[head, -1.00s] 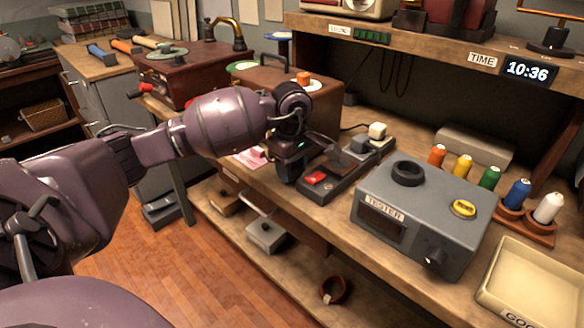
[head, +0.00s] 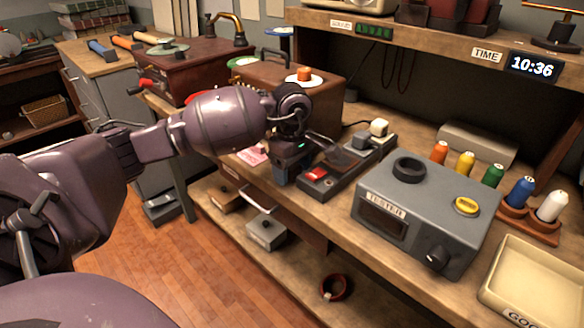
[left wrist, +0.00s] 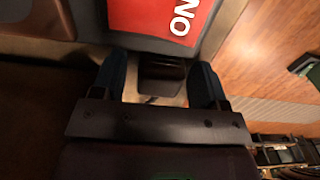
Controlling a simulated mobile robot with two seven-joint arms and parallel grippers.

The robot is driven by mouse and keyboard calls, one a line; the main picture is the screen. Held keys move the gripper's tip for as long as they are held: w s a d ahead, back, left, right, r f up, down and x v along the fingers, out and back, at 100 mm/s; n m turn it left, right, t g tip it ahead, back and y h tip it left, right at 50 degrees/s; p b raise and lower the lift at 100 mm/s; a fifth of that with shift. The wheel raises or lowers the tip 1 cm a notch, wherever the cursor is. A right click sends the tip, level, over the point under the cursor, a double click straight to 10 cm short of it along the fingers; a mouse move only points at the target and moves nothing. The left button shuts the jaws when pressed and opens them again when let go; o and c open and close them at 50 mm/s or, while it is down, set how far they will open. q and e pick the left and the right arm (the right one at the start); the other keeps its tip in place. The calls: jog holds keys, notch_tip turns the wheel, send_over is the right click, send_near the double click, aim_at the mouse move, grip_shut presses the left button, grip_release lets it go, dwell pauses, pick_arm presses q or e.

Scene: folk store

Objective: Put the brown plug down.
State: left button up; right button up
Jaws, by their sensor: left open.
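My left gripper (head: 286,172) is over the workbench, just left of the near end of a dark power strip. In the left wrist view its two fingers (left wrist: 160,85) are apart. A dark block (left wrist: 160,70), which looks like the brown plug, sits between the fingertips with a gap to each side. It is beside the strip end with the red switch (left wrist: 165,15). In the head view my gripper hides this block, so I cannot tell there how it rests. My right gripper is not in view.
The power strip (head: 312,188) carries a white plug (head: 379,127), a grey plug (head: 360,139) and a dark shape. A grey tester (head: 425,215) stands to the right, with thread spools and a cream tray (head: 535,285) beyond. A brown case (head: 270,85) stands behind my gripper.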

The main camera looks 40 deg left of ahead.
aim_at(292, 166)
pick_arm(q)
jog(key=shift+r, duration=0.35)
notch_tip(292, 166, up, 12)
jog(key=p, duration=0.2)
jog(key=shift+r, duration=0.25)
dwell(0.4)
